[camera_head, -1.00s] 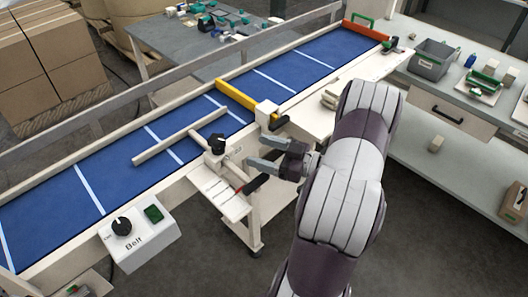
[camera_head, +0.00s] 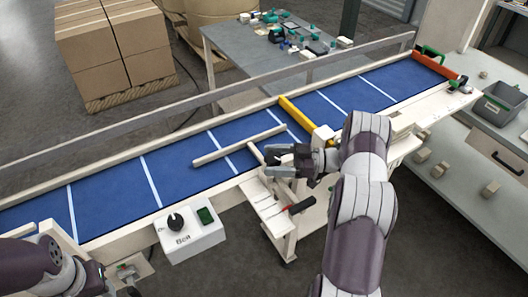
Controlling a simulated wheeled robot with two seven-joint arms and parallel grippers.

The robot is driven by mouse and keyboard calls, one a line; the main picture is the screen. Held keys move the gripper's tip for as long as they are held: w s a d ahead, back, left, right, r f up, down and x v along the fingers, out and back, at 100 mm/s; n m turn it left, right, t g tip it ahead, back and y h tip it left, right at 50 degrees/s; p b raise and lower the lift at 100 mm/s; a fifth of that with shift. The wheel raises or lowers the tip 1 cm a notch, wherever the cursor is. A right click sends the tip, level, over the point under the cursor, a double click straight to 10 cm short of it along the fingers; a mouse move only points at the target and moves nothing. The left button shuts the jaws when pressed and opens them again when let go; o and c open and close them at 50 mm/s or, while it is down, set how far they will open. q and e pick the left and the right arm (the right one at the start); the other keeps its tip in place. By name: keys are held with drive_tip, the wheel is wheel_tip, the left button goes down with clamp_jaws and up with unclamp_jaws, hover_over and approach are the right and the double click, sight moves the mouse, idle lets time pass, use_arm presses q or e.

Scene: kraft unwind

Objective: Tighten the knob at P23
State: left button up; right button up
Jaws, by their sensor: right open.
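A black knob (camera_head: 271,157) sits on the cream post of a guide bracket at the near edge of the blue belt. No P23 label can be read. My right gripper (camera_head: 276,162) comes in from the right with its fingers pointing left. It is open, with its fingers at the knob, which they partly hide; I cannot tell whether they touch it. My left arm (camera_head: 45,268) enters at the bottom left, and its gripper is too cut off and unclear to judge.
A cream guide bar (camera_head: 238,146) lies over the blue belt (camera_head: 115,196), with a yellow bar (camera_head: 297,114) farther right. A belt control box (camera_head: 190,234) with a black dial stands at the near side. A red-handled lever (camera_head: 301,205) sits below the bracket.

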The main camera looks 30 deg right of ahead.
drive_tip(key=x, duration=0.2)
drive_tip(key=shift+w+a+p, duration=0.15)
drive_tip(key=shift+a+p, duration=0.05)
drive_tip(key=shift+p, duration=0.15)
drive_tip(key=shift+a, duration=0.3)
drive_tip(key=c, duration=0.9)
drive_tip(key=m+t+h, duration=0.1)
drive_tip(key=m+t, duration=0.1)
drive_tip(key=shift+w+d+t+h, duration=0.15)
drive_tip(key=shift+w+t+h, duration=0.05)
drive_tip(key=shift+t+h, duration=0.2)
drive_tip(key=shift+c, duration=0.3)
use_arm(q)
drive_tip(key=shift+r, duration=0.7)
use_arm(e)
drive_tip(key=shift+w+d+m+t+h, duration=0.15)
drive_tip(key=shift+m+t+h, duration=0.6)
drive_tip(key=shift+t+h, duration=0.05)
drive_tip(key=shift+w+d+m+t+h, duration=0.15)
drive_tip(key=shift+m+t+h, duration=0.6)
drive_tip(key=shift+t+h, duration=0.05)
drive_tip(key=o, duration=1)
drive_tip(key=shift+c, duration=0.2)
